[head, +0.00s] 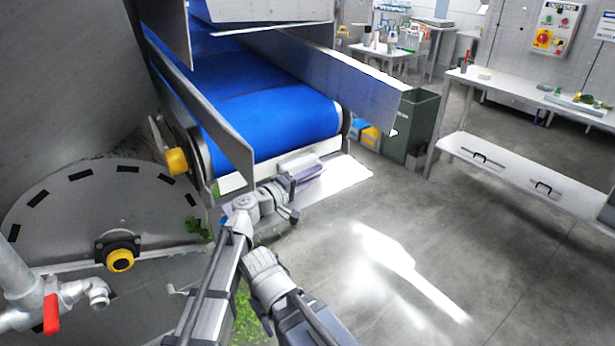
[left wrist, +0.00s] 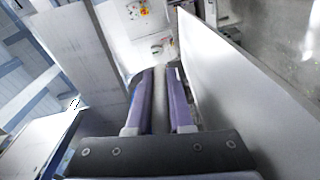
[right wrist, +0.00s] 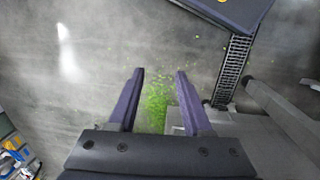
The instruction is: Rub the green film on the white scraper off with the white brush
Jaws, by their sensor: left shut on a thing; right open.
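The white scraper (head: 237,183) is a pale strip under the front end of the blue belt. I cannot make out the green film on it. My left gripper (head: 306,173) is just in front of the scraper, near the belt's roller end. It is shut on the white brush (head: 297,160), whose pale body also shows between the purple fingers in the left wrist view (left wrist: 160,105). I cannot tell whether the brush touches the scraper. My right gripper (right wrist: 160,73) is open and empty above the floor; I cannot pick out its fingers in the head view.
The blue belt (head: 285,122) runs between metal side guards (head: 350,85). A pale plate (head: 335,182) lies below its end. Green scraps (right wrist: 157,105) litter the floor. A grey-green bin (head: 412,125) and a white bench (head: 520,95) stand right. Open floor lies right of my arms.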

